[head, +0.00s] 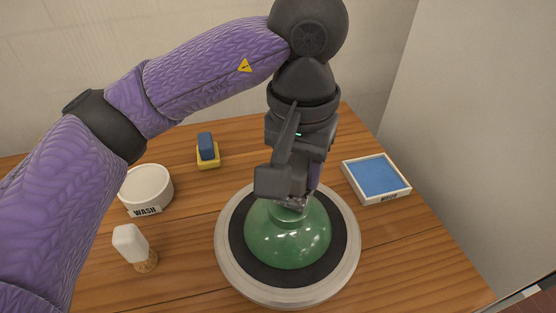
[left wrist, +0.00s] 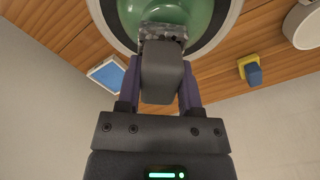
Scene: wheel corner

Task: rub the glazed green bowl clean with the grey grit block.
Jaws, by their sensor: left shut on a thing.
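The glazed green bowl (head: 287,240) sits upside down, its foot up, on the round wheel (head: 229,250), over a dark pad. It also shows at the top of the left wrist view (left wrist: 190,12). My left gripper (head: 296,188) comes down from above and is shut on the grey grit block (left wrist: 163,32). The block is at the bowl's foot and seems to touch it; the exact contact is hidden. In the head view the gripper hides most of the block. My right gripper is not in view.
A white round tub marked WASH (head: 147,188) and a white-headed brush-like tool (head: 131,243) stand left. A blue-and-yellow block (head: 207,152) lies behind. A white tray with a blue inside (head: 376,178) is at right. Walls bound the wooden table (head: 410,250).

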